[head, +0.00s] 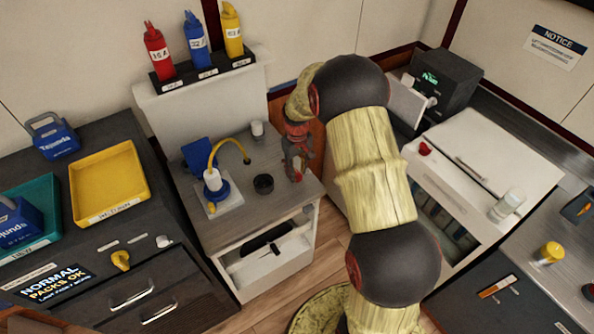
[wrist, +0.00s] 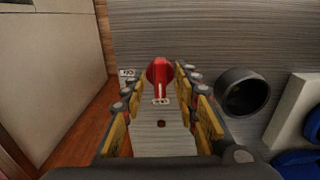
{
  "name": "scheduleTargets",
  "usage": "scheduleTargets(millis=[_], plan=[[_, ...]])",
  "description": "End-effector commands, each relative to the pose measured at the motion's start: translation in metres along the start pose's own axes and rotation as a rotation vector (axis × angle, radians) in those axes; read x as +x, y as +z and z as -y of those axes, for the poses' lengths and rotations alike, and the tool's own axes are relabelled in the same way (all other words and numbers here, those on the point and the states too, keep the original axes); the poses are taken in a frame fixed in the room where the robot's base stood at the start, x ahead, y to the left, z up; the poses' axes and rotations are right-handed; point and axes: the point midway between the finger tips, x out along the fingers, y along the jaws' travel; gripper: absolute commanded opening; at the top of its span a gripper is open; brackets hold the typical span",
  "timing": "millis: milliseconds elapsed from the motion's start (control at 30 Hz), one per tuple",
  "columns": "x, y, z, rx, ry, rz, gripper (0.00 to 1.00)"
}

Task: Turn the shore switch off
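A red knob (wrist: 160,71) with a pale pointer line shows in the wrist view, on a grey wood-grain surface. A small tag (wrist: 128,73) beside it is too small to read, so I cannot tell if this is the shore switch. My gripper (wrist: 158,82) is open, its fingers apart on either side of the knob near the tips; contact is not clear. In the head view my gripper (head: 297,168) points down at the right side of the small grey-topped cabinet (head: 235,225). The red knob there cannot be told apart from my gripper.
A black cup (head: 263,184) and a blue-and-white stand with a yellow hose (head: 215,185) are left of my gripper. A yellow knob (head: 121,260) is on the left bench. Another red knob (head: 424,148) is on the right white cabinet. Floor (head: 290,290) shows between cabinets.

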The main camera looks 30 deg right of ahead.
Motion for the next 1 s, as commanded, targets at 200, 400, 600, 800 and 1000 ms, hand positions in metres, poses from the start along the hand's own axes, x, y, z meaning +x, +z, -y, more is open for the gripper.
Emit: scheduleTargets(millis=[200, 400, 600, 800, 1000], plan=[[-0.01, -0.001, 0.0, 0.0, 0.001, -0.003, 0.3], [-0.045, -0.001, 0.0, 0.0, 0.001, -0.004, 0.3], [-0.085, -0.001, 0.0, 0.0, 0.001, -0.003, 0.3], [-0.112, -0.001, 0.0, 0.0, 0.001, -0.002, 0.3], [-0.12, 0.0, 0.0, 0.0, 0.0, 0.001, 0.3]])
